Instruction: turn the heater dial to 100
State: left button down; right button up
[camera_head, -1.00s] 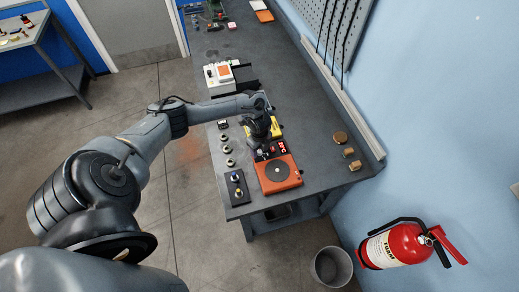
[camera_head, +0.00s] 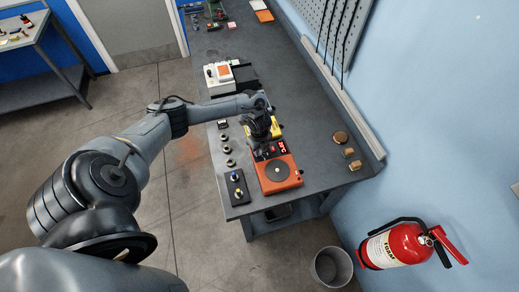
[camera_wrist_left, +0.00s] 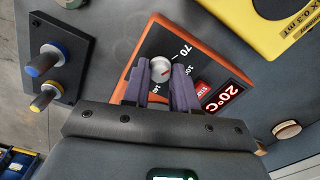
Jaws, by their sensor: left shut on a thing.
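The orange heater (camera_head: 289,187) stands near the front end of the bench, with a round dark plate on top. It fills the middle of the left wrist view (camera_wrist_left: 120,88). Its display (camera_wrist_left: 224,97) reads 20°C beside a red START button (camera_wrist_left: 202,90). The silver dial (camera_wrist_left: 159,67) has a red mark, and the number 70 is printed near it; another number is partly covered by a finger. My left gripper (camera_wrist_left: 160,80) is shut on the dial, one finger on each side. In the head view the gripper hides the dial. My right gripper is not in view.
A black block with blue and yellow posts (camera_wrist_left: 58,55) stands left of the heater. A yellow meter (camera_wrist_left: 268,22) lies beyond it. Several small round metal pieces line the bench's left edge. Brown weights (camera_head: 354,165) stand to the right, with bare bench (camera_head: 310,120) behind.

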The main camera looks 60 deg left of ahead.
pick_arm(q)
jog(key=m+b, duration=0.2)
jog(key=m, duration=0.2)
jog(key=shift+f, duration=0.1)
jog(key=shift+m+b, duration=1.4)
jog(key=shift+m, duration=0.8)
jog(key=shift+r, duration=0.2)
jog(key=c, duration=0.9)
grip_release()
notch_tip(320, 180, up, 11)
jog(key=shift+f+p, duration=0.1)
jog(key=shift+p, duration=0.5)
